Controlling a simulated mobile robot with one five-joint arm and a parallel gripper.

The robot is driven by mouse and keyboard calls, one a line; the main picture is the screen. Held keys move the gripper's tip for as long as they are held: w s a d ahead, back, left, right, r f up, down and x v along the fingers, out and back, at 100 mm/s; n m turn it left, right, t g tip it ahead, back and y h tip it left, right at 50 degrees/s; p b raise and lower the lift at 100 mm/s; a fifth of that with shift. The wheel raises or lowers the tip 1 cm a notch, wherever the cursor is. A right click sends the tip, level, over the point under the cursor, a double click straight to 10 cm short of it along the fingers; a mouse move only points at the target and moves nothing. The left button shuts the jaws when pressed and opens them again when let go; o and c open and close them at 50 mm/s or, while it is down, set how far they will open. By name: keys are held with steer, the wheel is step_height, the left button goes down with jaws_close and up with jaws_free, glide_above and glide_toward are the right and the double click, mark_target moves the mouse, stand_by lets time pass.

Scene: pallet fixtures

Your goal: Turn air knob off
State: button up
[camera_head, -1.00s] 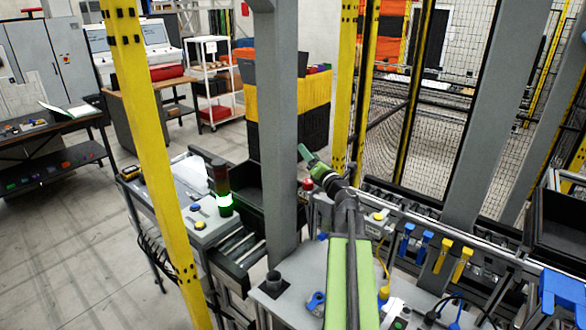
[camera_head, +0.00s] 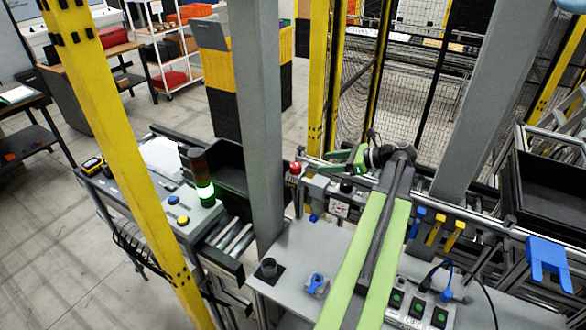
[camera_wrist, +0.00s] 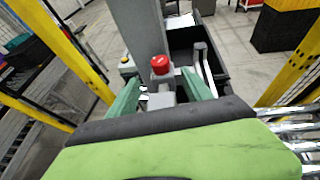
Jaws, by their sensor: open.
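My gripper (camera_head: 345,165) is open and empty, its green fingers pointing left above the rail behind the grey table. In the wrist view my gripper (camera_wrist: 162,90) has its two fingers spread wide. A red button (camera_wrist: 160,66) shows between and beyond them. In the head view this red button (camera_head: 295,169) stands left of my fingers, apart from them. A black knob (camera_head: 346,186) sits on a grey unit just below my gripper. A blue knob (camera_head: 317,282) is on the grey table, further to the front. I cannot tell which knob is the air knob.
A grey post (camera_head: 257,120) and a yellow post (camera_head: 115,150) stand left of my arm. Blue and yellow hooks (camera_head: 435,230) and a black bin (camera_head: 548,205) are at right. The grey table (camera_head: 300,248) is partly clear.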

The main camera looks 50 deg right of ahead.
mark_target(298, 165)
steer(key=b+x, duration=0.4)
steer(key=x, duration=0.8)
steer(key=shift+w+a+f, duration=0.15)
steer(key=shift+w+a, duration=0.05)
steer(key=shift+w, duration=0.05)
jaws_close()
steer(key=shift+s+a+m+h, duration=0.1)
steer(key=shift+a+m+h, duration=0.1)
steer(key=shift+m+h, duration=0.2)
steer(key=shift+d+m+h, duration=0.2)
steer(key=shift+m+h, duration=0.2)
steer(key=shift+h, duration=0.1)
jaws_free()
